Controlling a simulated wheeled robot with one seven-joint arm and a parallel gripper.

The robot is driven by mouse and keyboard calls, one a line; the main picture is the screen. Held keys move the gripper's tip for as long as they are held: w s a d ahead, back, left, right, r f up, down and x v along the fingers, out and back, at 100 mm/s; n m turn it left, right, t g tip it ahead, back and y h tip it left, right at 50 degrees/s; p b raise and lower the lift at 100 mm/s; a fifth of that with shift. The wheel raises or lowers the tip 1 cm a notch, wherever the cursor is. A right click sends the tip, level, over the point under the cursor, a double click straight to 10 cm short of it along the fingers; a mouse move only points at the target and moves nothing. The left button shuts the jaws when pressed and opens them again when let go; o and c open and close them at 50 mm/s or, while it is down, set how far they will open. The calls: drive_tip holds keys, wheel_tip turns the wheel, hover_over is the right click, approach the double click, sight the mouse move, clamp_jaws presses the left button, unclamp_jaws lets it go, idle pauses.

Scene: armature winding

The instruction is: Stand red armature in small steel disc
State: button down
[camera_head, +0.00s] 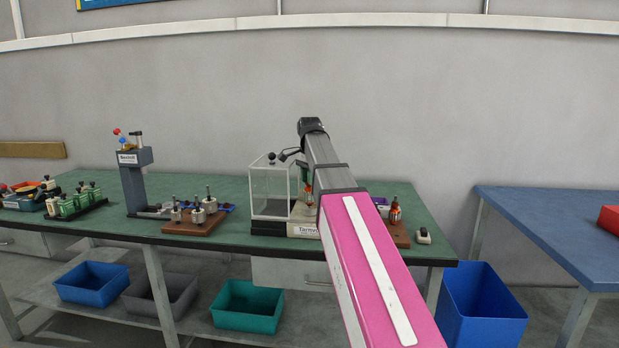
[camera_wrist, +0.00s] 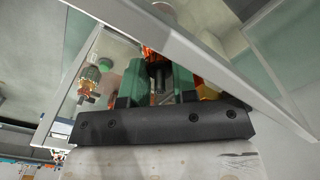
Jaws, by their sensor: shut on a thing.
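My gripper (camera_wrist: 158,82) has green fingers shut on an armature with orange-red windings (camera_wrist: 150,54); its metal shaft shows between the fingers. In the head view the held armature (camera_head: 308,194) hangs upright beside the glass case, at the machine labelled "Tarmo..." (camera_head: 304,230), partly hidden by my arm. The small steel disc cannot be made out for certain; a pale round surface (camera_wrist: 185,12) shows beyond the armature in the wrist view. I cannot tell whether the armature touches anything below.
The clear-walled case (camera_head: 270,190) stands left of my gripper; its panels and pale edges lie close around it in the wrist view. Another orange armature (camera_head: 395,213) stands on a brown board at right. A wooden board with metal parts (camera_head: 197,226) is left.

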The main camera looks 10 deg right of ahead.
drive_tip(key=shift+f, duration=0.35)
idle(0.4)
drive_tip(key=c, duration=0.8)
unclamp_jaws()
drive_tip(key=shift+r, duration=2.25)
